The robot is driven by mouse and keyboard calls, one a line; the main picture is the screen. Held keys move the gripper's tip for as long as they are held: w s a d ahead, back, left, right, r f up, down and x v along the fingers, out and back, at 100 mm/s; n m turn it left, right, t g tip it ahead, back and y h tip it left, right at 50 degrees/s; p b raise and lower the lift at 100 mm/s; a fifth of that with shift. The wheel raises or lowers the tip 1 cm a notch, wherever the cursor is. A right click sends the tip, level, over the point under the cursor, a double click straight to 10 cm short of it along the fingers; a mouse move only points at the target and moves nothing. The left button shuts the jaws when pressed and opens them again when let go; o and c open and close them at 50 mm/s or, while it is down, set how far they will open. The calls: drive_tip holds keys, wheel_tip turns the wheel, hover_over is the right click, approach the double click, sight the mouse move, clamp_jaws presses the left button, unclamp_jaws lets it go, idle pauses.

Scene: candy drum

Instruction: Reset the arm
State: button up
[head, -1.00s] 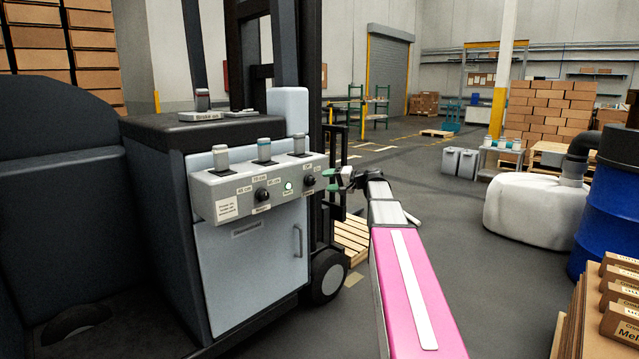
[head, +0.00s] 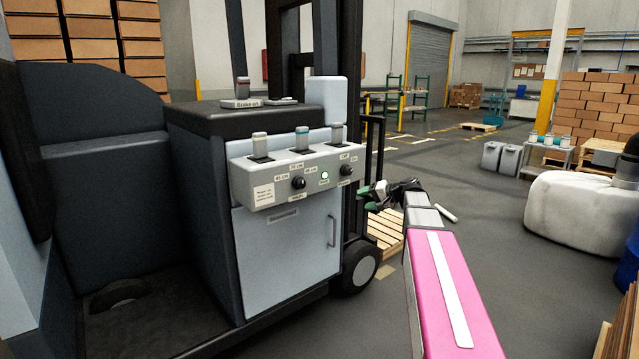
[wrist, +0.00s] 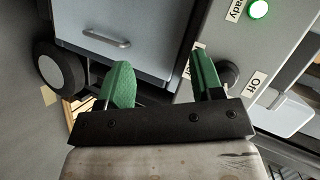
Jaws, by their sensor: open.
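My gripper (head: 367,197) is at the end of my pink arm, just right of the forklift's grey control panel (head: 240,183) in the head view. In the wrist view its two green fingers (wrist: 158,85) stand apart with nothing between them. The panel carries several levers, black knobs and a lit green lamp (head: 325,175); the lamp also shows in the wrist view (wrist: 259,9). In the wrist view the right finger appears close to a black knob (wrist: 229,74) beside an "Off" label; I cannot tell whether they touch.
The forklift (head: 190,220) fills the left side, its wheel (head: 361,270) low beside my arm. A wooden pallet (head: 385,232) lies behind my gripper. A white sack-like container (head: 580,210) and stacked boxes (head: 600,105) stand at right. Grey floor between is open.

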drive_tip(key=s+a+f+n+g+h, duration=0.1)
drive_tip(key=s+a+f+g+h, duration=0.15)
drive_tip(key=s+f, duration=0.55)
drive_tip(key=s+a+f+g+h, duration=0.25)
drive_tip(key=s+f, duration=0.35)
drive_tip(key=f, duration=0.4)
drive_tip(key=s+f+n+g+h, duration=0.2)
drive_tip(key=s+f+h, duration=0.4)
drive_tip(key=s+f, duration=0.5)
drive_tip(key=s, duration=0.3)
